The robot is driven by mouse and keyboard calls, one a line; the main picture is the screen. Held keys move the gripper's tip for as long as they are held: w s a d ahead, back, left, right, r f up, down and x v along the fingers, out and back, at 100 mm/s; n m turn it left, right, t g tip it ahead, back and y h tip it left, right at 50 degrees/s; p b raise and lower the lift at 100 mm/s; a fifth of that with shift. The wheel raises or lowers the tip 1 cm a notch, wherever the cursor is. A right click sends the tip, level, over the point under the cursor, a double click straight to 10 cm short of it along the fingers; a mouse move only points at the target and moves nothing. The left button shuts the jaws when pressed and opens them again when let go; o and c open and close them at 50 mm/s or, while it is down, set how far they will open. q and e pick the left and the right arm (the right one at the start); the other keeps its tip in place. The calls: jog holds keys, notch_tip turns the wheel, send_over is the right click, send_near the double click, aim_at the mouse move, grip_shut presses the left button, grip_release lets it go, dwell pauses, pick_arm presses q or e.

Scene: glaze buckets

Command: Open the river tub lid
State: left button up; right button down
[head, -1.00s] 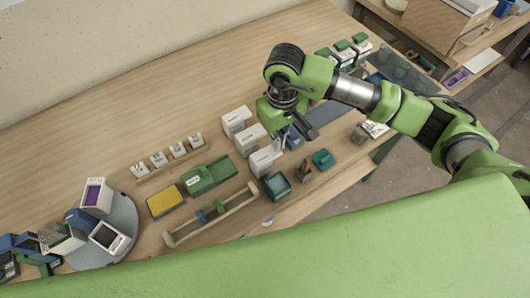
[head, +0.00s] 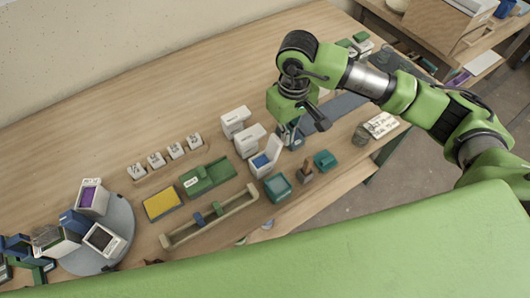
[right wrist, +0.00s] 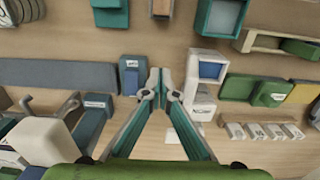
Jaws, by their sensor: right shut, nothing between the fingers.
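A white tub (head: 262,166) in the front of the row of white tubs stands open. Blue shows inside it, and its white lid (head: 271,148) is tilted up at the back. Its label is too small to read. In the right wrist view the open tub (right wrist: 208,68) and its lid (right wrist: 201,103) are just right of the fingertips. My right gripper (right wrist: 160,75) is shut with nothing between the fingers. In the head view my right gripper (head: 290,143) is just right of the raised lid, near a blue box. My left gripper is out of view.
Two closed white tubs (head: 236,120) stand behind. Teal containers (head: 277,187) and a brown item (head: 306,173) are in front.

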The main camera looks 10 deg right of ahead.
notch_tip(320, 180, up, 6)
jog(key=p, duration=0.2)
jog(key=shift+d+r, duration=0.15)
jog(key=shift+d, duration=0.05)
dwell(0.3)
dwell(0.8)
